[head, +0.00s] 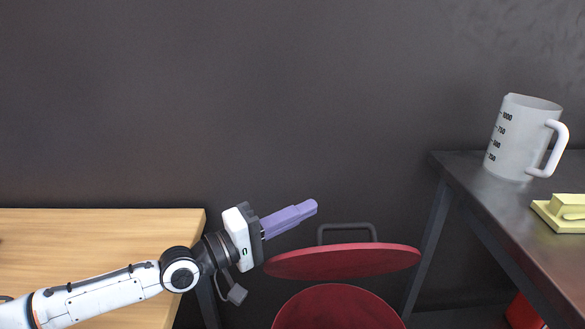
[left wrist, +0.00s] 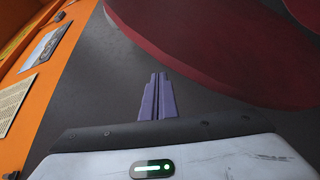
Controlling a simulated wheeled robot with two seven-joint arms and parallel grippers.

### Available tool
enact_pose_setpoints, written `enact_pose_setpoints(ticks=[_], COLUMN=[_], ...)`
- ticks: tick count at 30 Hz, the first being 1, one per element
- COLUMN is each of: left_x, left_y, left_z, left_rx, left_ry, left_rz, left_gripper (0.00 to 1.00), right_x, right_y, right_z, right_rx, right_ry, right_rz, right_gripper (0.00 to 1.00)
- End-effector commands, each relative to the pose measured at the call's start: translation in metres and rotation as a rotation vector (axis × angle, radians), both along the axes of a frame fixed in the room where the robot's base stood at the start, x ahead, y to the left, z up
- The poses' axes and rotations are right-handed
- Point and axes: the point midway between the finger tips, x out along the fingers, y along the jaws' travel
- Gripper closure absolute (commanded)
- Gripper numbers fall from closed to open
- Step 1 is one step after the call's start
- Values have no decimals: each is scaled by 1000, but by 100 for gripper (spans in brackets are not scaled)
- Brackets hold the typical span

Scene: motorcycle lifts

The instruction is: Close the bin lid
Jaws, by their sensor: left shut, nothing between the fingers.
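The red bin (head: 337,308) stands on the floor between two tables, cut off by the lower edge of the head view. Its round red lid (head: 342,262) is raised and tilted above the opening, with a dark handle or bracket (head: 346,230) behind it. My left gripper (head: 311,207) is shut and empty, its purple fingers up and left of the lid in the head view. In the left wrist view the shut fingers (left wrist: 158,97) point toward red round surfaces (left wrist: 210,45) of the bin. No contact shows. My right gripper is not in view.
A wooden table (head: 90,240) is at the left, under my left arm. A dark table (head: 510,205) at the right holds a measuring jug (head: 515,140) and a yellow block-like item (head: 562,212). A dark wall is behind. A red object (head: 524,312) is under the right table.

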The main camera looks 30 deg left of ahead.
Motion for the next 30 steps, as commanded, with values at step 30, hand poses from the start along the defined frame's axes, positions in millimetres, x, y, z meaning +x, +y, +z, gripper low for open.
enact_pose_setpoints(ticks=[30], left_x=[-97], left_y=[-61], left_z=[-50], left_rx=[-7], left_ry=[5], left_rz=[3], left_gripper=[100], right_x=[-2], right_y=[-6], right_z=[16], right_rx=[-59], right_ry=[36], right_rz=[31], right_gripper=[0])
